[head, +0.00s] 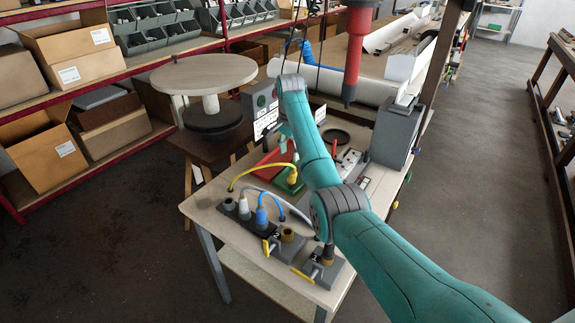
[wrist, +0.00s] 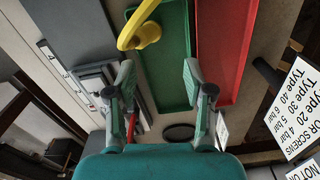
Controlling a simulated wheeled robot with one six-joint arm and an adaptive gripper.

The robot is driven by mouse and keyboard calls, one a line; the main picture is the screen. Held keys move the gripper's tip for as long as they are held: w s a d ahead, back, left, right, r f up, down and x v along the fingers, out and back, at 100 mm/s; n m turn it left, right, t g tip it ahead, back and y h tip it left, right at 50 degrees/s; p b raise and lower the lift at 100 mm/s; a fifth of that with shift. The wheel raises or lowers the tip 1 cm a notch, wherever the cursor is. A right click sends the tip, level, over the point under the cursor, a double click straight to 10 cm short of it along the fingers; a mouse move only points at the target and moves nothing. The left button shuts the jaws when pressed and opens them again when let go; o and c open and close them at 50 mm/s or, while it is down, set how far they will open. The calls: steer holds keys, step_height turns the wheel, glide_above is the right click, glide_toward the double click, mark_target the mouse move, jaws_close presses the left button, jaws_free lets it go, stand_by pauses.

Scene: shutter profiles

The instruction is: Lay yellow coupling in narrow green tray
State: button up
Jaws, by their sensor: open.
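The yellow coupling (head: 292,178) is on the end of a yellow hose at the narrow green tray (head: 290,187). In the wrist view, the coupling (wrist: 147,34) lies over the green tray (wrist: 168,75), toward its left edge. Whether it rests fully on the tray floor is hard to tell. My gripper (head: 286,140) is above the trays in the head view. In the wrist view, my gripper (wrist: 159,75) is open, its fingers apart with nothing between them, and the coupling is beyond the fingertips.
A red tray (wrist: 222,50) lies beside the green one. A dark connector block with a grey coupling (head: 243,208) and a blue coupling (head: 261,215) stands at the table's front. A grey box (head: 394,137) stands at right, and a red tool (head: 357,50) hangs above.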

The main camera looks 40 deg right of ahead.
step_height(320, 180, up, 3)
steer(key=shift+r, duration=0.1)
stand_by(0.6)
